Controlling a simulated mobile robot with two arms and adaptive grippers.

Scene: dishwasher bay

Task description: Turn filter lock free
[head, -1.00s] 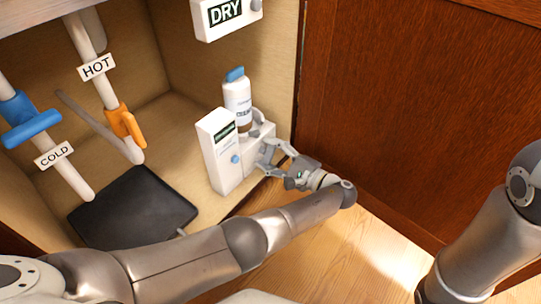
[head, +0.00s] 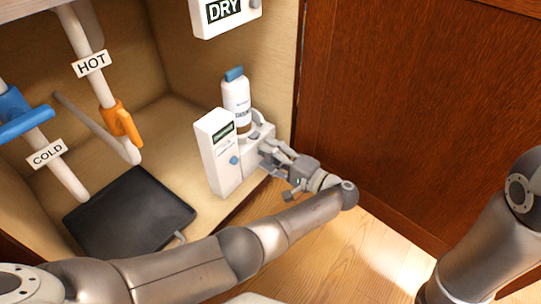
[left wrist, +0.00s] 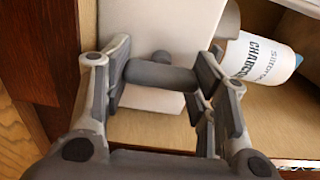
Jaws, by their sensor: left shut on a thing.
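A white filter unit (head: 221,158) with a dark label and a blue button stands at the right edge of the cabinet floor. A white bottle with a blue cap (head: 236,95) stands upright at it. My left gripper (head: 268,152) is at the unit's right side, its fingers partly hidden in the head view. In the left wrist view it is shut on a grey bar-shaped lock handle (left wrist: 160,75) in front of the white housing (left wrist: 150,30). The bottle (left wrist: 262,60) shows beside the fingers there. My right gripper is out of view; only my right arm shows.
Left in the cabinet are a hot pipe with an orange valve (head: 122,122) and a cold pipe with a blue valve (head: 26,116). A black tray (head: 128,215) lies on the floor. A DRY box (head: 225,14) hangs above. A brown wooden panel (head: 420,110) is to the right.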

